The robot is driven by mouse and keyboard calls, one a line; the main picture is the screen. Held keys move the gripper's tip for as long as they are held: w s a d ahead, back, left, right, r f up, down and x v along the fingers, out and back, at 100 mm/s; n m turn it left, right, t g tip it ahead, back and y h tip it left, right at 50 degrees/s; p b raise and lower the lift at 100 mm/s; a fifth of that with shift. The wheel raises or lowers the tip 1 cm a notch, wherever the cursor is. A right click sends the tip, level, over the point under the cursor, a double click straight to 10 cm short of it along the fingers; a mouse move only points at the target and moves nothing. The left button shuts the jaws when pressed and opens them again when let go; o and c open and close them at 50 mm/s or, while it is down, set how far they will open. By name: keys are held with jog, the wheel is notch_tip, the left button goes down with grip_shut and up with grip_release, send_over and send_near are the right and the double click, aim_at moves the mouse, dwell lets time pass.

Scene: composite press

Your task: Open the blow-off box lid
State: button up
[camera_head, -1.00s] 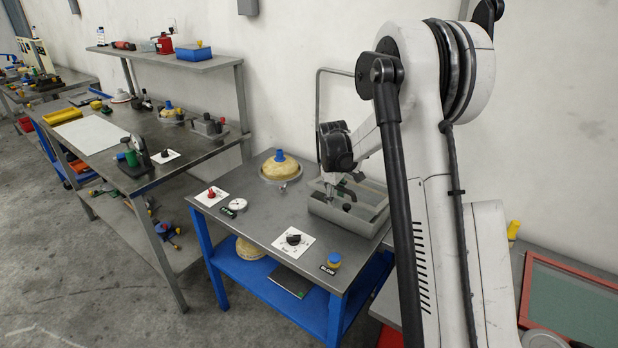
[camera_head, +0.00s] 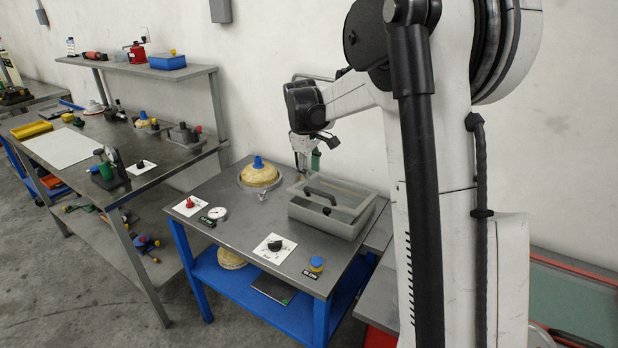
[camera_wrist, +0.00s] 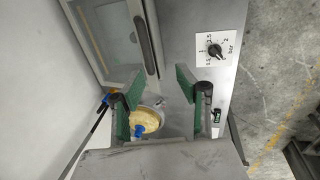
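The blow-off box (camera_head: 322,226) is a grey box on the right of the steel table. Its see-through lid (camera_head: 347,196) appears to lie flat on top, with a dark bar handle (camera_head: 320,193) on it. In the wrist view the box is at upper left, with the handle (camera_wrist: 146,45) running lengthwise. My gripper (camera_head: 307,158) is above and behind the box's left end, apart from the handle. In the wrist view my gripper (camera_wrist: 156,97) has its green-padded fingers spread with nothing held between them.
A yellow dome (camera_head: 260,174) with a blue knob sits left of the box. A black dial (camera_head: 275,245), a blue button (camera_head: 316,264), a red knob (camera_head: 189,203) and a gauge (camera_head: 218,213) line the front. The bent rail stands near the wall behind.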

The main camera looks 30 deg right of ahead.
jog(key=s+a+r+m+t+b, duration=0.1)
jog(key=s+a+r+b, duration=0.1)
jog(key=s+a, duration=0.2)
jog(key=shift+s+r+b, duration=0.3)
jog(key=shift+s+b, duration=0.05)
jog(key=shift+s, duration=1.1)
jog(key=shift+d+f, duration=0.1)
jog(key=c, duration=0.5)
jog(key=shift+w+f+n, duration=0.15)
jog(key=shift+n, duration=0.35)
jog(key=shift+c, duration=1.4)
jog(key=w+f+n, duration=0.1)
jog(key=f+n, duration=0.1)
jog(key=n, duration=0.2)
jog(key=w+f+n+h, duration=0.1)
jog(key=f+n, duration=0.1)
jog(key=n, duration=0.3)
jog(key=f+n+h+p, duration=0.1)
jog(key=n, duration=0.4)
jog(key=shift+w+d+f, duration=0.15)
jog(key=shift+w+f, duration=0.25)
grip_shut()
jog(key=w+d+f+n+p, duration=0.1)
jog(key=w+d+f+n, duration=0.3)
jog(key=d+f, duration=0.2)
jog(key=shift+f+t+h, duration=0.3)
jog(key=shift+f, duration=0.45)
